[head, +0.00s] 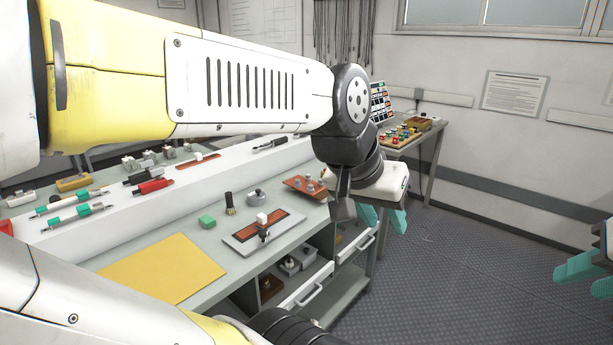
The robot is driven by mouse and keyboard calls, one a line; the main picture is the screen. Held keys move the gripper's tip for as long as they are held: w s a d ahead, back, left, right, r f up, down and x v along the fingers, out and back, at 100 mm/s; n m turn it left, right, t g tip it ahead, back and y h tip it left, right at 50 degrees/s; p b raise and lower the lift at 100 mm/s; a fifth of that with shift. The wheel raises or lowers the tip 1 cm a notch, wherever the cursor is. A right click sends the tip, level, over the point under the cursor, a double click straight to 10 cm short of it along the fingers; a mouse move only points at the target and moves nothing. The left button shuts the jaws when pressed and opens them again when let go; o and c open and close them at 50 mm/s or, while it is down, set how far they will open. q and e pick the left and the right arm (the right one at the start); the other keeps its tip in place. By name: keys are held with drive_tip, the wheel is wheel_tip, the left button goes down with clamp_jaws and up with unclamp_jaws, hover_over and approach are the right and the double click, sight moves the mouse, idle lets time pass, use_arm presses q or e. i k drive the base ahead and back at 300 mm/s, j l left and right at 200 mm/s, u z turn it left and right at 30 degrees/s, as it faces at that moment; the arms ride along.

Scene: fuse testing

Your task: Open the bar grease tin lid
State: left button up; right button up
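A small round grey metal tin (257,196) stands on the workbench, near the dark brush-like item; it may be the grease tin, but I cannot tell for sure. Its top looks covered, with a small knob-like part. My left gripper (384,219) hangs past the bench's right end, above the floor, with teal fingers apart and nothing between them. It is well to the right of the tin. My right gripper (589,255) is at the right picture edge, partly cut off, with teal fingers apart and no object visible between them.
The bench holds a yellow mat (155,268), a green block (207,222), a dark brush-like item (230,204), a fixture plate (263,233) and a brown tray (305,187). A drawer (305,289) stands out below. Open floor (480,280) lies to the right. My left arm hides part of the bench.

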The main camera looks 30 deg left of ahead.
sight(255, 194)
drive_tip(key=i+l+u, duration=0.1)
drive_tip(key=i+u, duration=0.2)
drive_tip(key=i, duration=0.5)
drive_tip(key=i+u, duration=0.15)
drive_tip(key=u, duration=0.2)
drive_tip(key=i+u, duration=0.2)
drive_tip(key=u, duration=0.15)
drive_tip(key=i+l+u, duration=0.1)
drive_tip(key=u, duration=0.25)
drive_tip(key=i+u, duration=0.2)
drive_tip(key=u, duration=0.25)
drive_tip(key=i+u, duration=0.2)
drive_tip(key=u, duration=0.25)
drive_tip(key=i+l+u, duration=0.1)
drive_tip(key=u, duration=0.35)
